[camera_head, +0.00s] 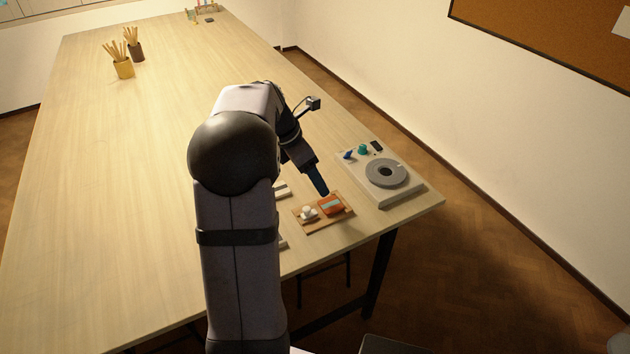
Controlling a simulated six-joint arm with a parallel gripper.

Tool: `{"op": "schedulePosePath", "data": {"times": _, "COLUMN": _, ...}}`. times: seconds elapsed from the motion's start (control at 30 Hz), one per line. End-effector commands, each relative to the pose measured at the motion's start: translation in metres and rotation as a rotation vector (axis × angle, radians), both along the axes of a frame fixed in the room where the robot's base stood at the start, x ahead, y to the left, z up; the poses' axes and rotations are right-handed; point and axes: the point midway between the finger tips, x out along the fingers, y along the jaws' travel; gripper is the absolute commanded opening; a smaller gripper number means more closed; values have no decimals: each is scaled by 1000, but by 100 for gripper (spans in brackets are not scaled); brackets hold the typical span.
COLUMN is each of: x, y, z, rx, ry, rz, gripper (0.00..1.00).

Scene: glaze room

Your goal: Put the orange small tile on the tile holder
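A small orange block-like thing (327,210) with a pale blue band on top lies on a brown wooden tray (325,222) near the table's right front edge. It may be the orange small tile, but it is too small to tell. My gripper (322,192), with dark blue fingers, points down right at the orange thing's far edge. I cannot tell whether it touches it, or whether the fingers are open or shut. A pale, striped flat thing (282,190) shows left of the tray, partly hidden by my arm. I cannot tell which thing is the tile holder.
Small white pieces (308,214) sit on the tray's left part. A pale device with a grey disc (386,173) and knobs stands to the right. A yellow cup (123,69) and a dark cup (137,54) hold sticks far left. The table's left and middle are clear.

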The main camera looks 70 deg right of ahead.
Motion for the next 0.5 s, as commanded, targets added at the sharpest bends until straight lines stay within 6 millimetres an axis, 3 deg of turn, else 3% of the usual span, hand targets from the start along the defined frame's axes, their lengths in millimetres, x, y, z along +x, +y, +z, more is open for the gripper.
{"op": "schedulePosePath", "data": {"times": 0.27, "x": 10, "y": 5, "z": 0, "rx": -2, "ry": -11, "rz": -4, "gripper": 63}}
{"op": "schedulePosePath", "data": {"times": 0.37, "x": 34, "y": 20, "z": -3, "rx": -8, "ry": -42, "rz": -18, "gripper": 63}}
{"op": "schedulePosePath", "data": {"times": 0.5, "x": 92, "y": 69, "z": -11, "rx": -11, "ry": -127, "rz": -74, "gripper": 63}}
